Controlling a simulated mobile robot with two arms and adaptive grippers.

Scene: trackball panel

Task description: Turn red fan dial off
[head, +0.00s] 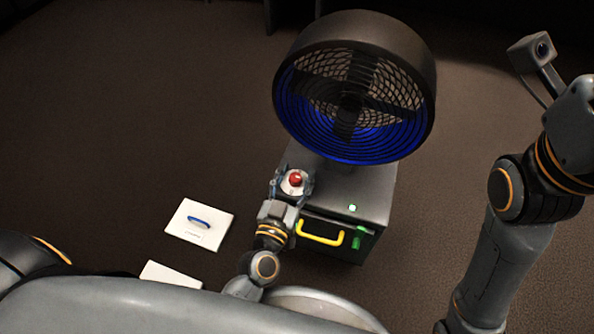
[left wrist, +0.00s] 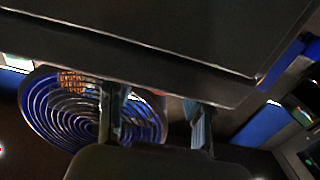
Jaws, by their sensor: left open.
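The red dial (head: 295,179) sits on a pale round base on top of the dark box (head: 355,196) below the fan (head: 350,88). My left gripper (head: 293,184) is open, with one finger on each side of the dial. I cannot tell whether the fingers touch it. The fan's lower part glows blue. My right arm shows at the right, but its gripper is out of view.
The box has a yellow handle (head: 321,238) on its front, a lit green button (head: 352,208) on top and a green part (head: 358,240) at its front right. A white panel with a blue handle (head: 199,222) lies left. Another white panel (head: 170,274) is nearer.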

